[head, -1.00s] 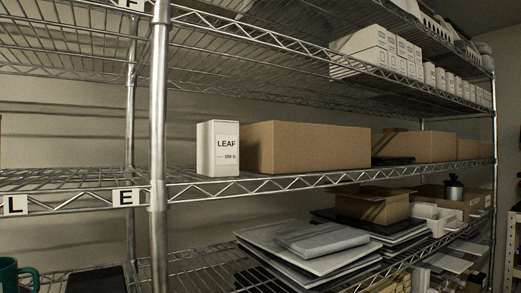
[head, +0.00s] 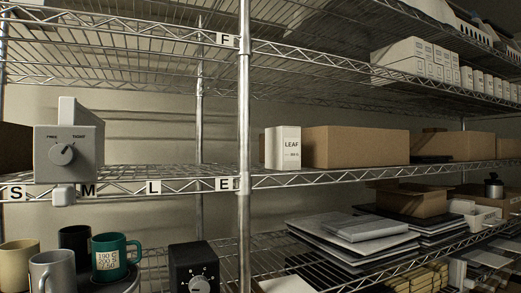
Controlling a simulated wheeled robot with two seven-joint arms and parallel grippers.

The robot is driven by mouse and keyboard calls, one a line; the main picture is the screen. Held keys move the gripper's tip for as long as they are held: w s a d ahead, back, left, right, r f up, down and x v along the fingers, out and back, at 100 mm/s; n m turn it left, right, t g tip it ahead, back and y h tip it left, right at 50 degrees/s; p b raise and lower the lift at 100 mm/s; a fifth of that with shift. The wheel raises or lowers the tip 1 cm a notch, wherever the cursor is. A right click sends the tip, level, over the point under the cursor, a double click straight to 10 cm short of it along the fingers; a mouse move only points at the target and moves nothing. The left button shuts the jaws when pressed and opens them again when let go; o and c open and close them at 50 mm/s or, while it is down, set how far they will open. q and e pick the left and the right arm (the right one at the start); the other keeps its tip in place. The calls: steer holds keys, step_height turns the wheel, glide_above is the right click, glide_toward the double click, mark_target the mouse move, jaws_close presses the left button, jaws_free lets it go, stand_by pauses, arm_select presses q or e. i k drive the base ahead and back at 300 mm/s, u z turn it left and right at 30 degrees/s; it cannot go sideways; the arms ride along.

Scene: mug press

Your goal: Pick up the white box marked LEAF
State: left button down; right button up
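The white box marked LEAF (head: 284,149) stands upright on the middle wire shelf (head: 345,177) in the head view. It is just right of the metal shelf post and close beside a long brown cardboard box (head: 355,147). Its front face with the LEAF label faces me. Neither of my grippers is in view.
The upright metal post (head: 244,120) stands just left of the LEAF box. A grey device with a dial (head: 68,150) sits further left at the same level. Mugs (head: 118,256) and a black dial box (head: 194,270) are below. Grey flat stacks (head: 340,245) lie under the shelf.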

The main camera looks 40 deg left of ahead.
mark_target(282, 144)
steer(key=z, duration=0.05)
steer(key=k, duration=0.4)
steer(key=u, duration=0.95)
